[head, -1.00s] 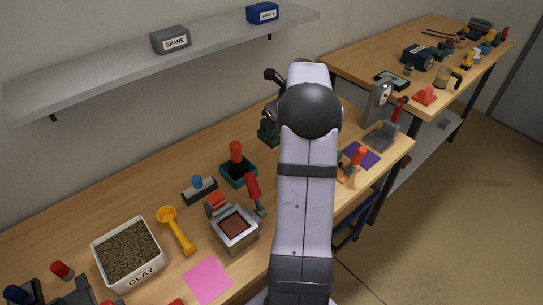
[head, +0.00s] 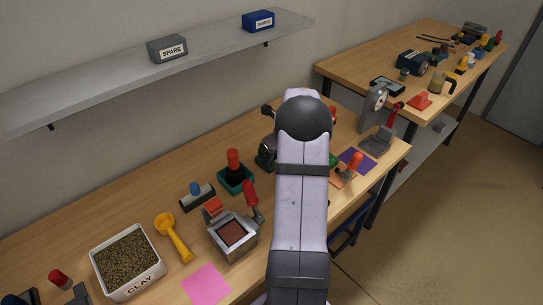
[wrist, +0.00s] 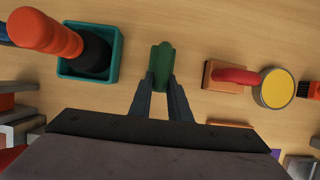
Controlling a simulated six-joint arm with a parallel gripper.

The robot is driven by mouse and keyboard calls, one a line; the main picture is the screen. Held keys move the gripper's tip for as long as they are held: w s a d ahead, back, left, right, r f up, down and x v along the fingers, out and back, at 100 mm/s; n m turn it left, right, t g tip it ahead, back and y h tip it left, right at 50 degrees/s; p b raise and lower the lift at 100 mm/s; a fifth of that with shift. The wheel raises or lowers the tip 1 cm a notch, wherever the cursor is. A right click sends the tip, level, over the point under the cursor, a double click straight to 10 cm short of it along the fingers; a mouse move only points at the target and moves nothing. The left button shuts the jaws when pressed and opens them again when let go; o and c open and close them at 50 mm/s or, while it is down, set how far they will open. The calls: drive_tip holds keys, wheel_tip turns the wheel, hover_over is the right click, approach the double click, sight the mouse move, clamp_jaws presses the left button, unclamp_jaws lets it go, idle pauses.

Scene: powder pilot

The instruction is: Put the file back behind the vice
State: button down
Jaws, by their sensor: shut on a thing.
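My gripper (wrist: 161,83) points down at the bench in the wrist view. Its two dark fingers are shut on a green piece (wrist: 162,58). Only the green end shows, so I cannot tell whether it is the file's handle. I cannot pick out the vice for certain in either view. A teal bin (wrist: 116,65) holding a red-handled tool (wrist: 45,32) stands left of the green piece, apart from it.
Right of the fingers are a brown block with a red handle (wrist: 233,75) and a yellow-topped round thing (wrist: 276,88). In the head view a clay tub (head: 126,285), a yellow scoop (head: 172,236) and a metal press (head: 233,237) stand at front left.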

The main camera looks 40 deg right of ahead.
idle(0.3)
drive_tip(key=c, duration=1.7)
unclamp_jaws()
drive_tip(key=shift+f, duration=0.1)
drive_tip(key=shift+o, duration=0.2)
drive_tip(key=b+v, duration=0.1)
drive_tip(key=v, duration=1.1)
drive_tip(key=shift+b, duration=0.35)
